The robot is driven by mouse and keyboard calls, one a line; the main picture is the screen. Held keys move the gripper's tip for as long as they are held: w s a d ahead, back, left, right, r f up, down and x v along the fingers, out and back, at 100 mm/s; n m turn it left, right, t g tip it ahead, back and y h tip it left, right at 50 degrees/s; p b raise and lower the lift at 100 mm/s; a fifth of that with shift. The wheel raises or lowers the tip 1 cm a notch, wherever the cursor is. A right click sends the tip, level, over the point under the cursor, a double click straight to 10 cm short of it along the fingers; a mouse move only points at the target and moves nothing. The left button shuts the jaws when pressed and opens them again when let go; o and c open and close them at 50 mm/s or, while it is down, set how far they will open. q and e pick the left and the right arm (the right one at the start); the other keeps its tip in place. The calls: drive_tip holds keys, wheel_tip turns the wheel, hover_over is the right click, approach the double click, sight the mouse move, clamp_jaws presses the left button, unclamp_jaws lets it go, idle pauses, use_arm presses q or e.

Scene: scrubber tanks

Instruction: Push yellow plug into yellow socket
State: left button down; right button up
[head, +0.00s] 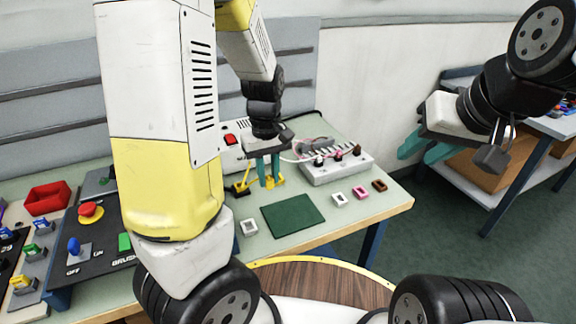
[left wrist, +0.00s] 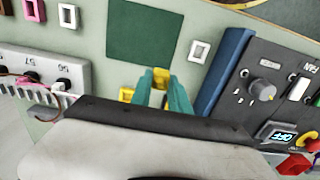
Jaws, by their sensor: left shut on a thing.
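My left gripper (head: 269,184) points down over the table with its teal fingers close together. In the left wrist view the gripper (left wrist: 163,92) is shut on a yellow piece (left wrist: 160,76), which looks like the yellow plug. A further yellow part (left wrist: 126,94) shows beside the fingers there. In the head view, yellow parts (head: 278,183) show at the fingertips, and another yellow piece (head: 241,188) on a dark base lies just left. I cannot tell which is the yellow socket, or whether plug and socket touch. My right gripper (head: 425,150) is raised at the right, empty, its teal fingers apart.
A green mat (head: 293,215) lies in front of the left gripper. White, pink (head: 360,192) and brown (head: 379,186) frames lie to its right. A white multi-port box (head: 336,170) with cables stands behind them. A control panel (head: 95,235) and red tray (head: 47,199) are at left.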

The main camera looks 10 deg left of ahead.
use_arm(q)
drive_tip(key=w+a, duration=0.6)
drive_tip(key=a, duration=0.4)
drive_tip(key=shift+a, duration=0.4)
drive_tip(key=shift+f, duration=0.1)
drive_tip(key=shift+f, duration=2.25)
drive_tip(key=shift+f, duration=0.2)
drive_tip(key=shift+f, duration=0.75)
drive_tip(key=c, duration=0.7)
unclamp_jaws()
drive_tip(key=shift+r, duration=0.1)
